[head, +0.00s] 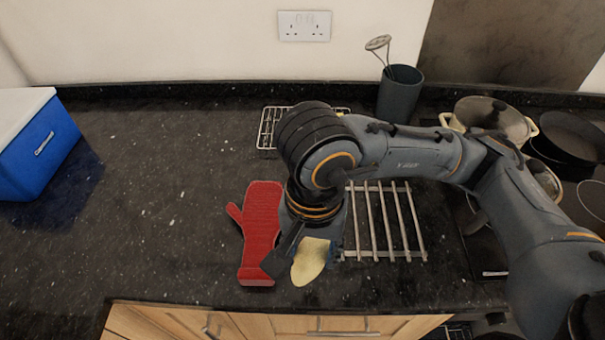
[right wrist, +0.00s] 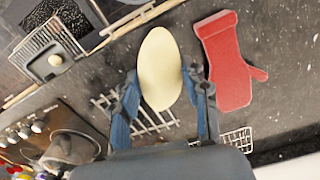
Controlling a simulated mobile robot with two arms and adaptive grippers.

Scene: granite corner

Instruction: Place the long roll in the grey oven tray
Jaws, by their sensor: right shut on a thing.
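The long roll (head: 310,262) is a pale yellow, smooth oval, partly covered by my right gripper (head: 303,246) in the head view. In the right wrist view the roll (right wrist: 160,68) sits between the two fingers of the right gripper (right wrist: 165,92), which is shut on it. It is held over the front part of the dark worktop, just right of the red oven mitt. A grey tray-like thing (right wrist: 38,70) with a small pale object shows at the upper left of the right wrist view; I cannot tell for sure that it is the oven tray. My left gripper is not in view.
A red oven mitt (head: 260,225) and a metal rack (head: 385,225) lie on the worktop. Pans (head: 490,120) stand at the right, a utensil pot (head: 399,95) at the back. A blue cool box (head: 38,150) is at the left. The worktop's left-middle is clear.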

